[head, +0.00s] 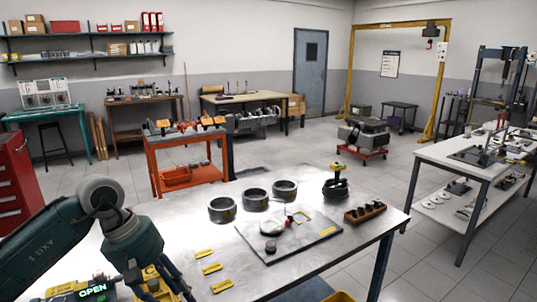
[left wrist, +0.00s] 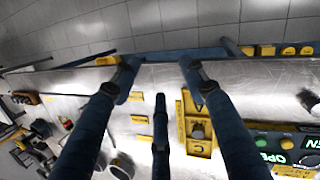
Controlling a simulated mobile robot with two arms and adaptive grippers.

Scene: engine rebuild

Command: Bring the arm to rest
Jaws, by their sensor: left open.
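My left arm (head: 125,240) comes in from the left, bent, over the near left part of the metal workbench (head: 185,240). Its gripper (head: 165,288) is at the bottom edge of the head view and partly cut off. In the left wrist view my left gripper (left wrist: 158,72) has its three dark fingers spread, with nothing between them. The fingers reach over the bench top towards its blue edge (left wrist: 215,52). A yellow fixture with a dark knob (left wrist: 197,130) lies just right of the fingers. My right gripper is in neither view.
A control box with a green OPEN display (head: 92,291) stands beside the gripper. Three metal rings (head: 222,210), a grey mat (head: 270,252), a brown block (head: 365,213) and yellow labels (head: 212,268) are further along the bench. A red cabinet (head: 14,175) stands left.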

